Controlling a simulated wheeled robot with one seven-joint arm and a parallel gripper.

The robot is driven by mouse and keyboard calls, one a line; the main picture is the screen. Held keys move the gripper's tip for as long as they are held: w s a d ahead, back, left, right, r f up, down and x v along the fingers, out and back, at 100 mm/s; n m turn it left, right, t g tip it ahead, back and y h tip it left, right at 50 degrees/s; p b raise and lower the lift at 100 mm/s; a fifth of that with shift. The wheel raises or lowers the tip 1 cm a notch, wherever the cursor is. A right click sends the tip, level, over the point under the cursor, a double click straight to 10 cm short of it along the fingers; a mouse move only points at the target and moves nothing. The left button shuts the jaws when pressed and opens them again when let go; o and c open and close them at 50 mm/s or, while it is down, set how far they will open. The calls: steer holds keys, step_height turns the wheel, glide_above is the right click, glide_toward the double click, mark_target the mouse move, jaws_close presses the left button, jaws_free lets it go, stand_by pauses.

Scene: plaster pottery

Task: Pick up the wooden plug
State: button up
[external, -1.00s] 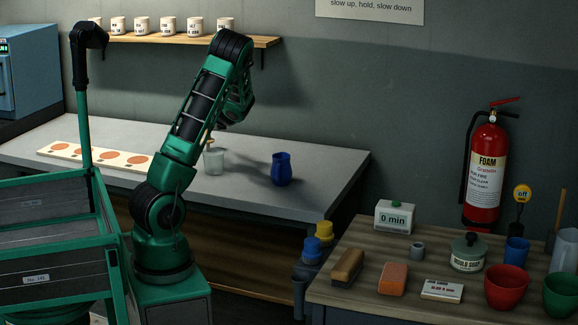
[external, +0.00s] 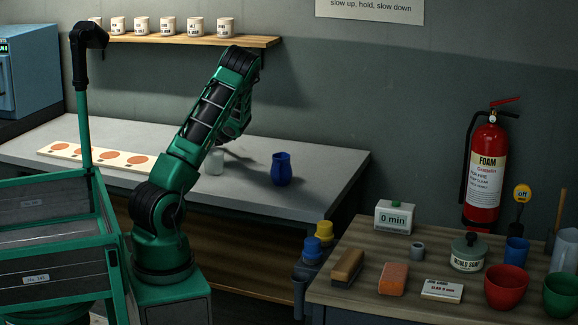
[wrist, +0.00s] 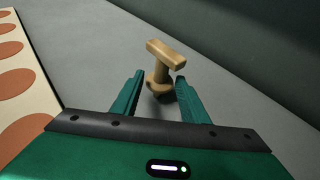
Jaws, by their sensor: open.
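The wooden plug (wrist: 165,54) shows in the wrist view as a light wood piece with a bar-shaped handle on top and a rounder body below. It stands on the grey table, just beyond and between my fingertips. My gripper (wrist: 157,82) is open, with one green finger on each side of the plug's lower part and nothing visibly held. I cannot tell whether a finger touches it. In the external view my arm hides the plug, and the fingers are not clear.
A white board with orange discs (external: 85,154) lies left on the grey table (external: 320,160); its edge also shows in the wrist view (wrist: 45,92). A pale glass jar (external: 214,161) and a blue vase (external: 281,169) stand right of my arm. The wall rises behind.

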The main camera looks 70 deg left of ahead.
steer(key=x, duration=0.4)
steer(key=shift+w+a+r, duration=0.15)
steer(key=shift+a+r, duration=0.15)
jaws_close()
steer(key=shift+d, duration=0.1)
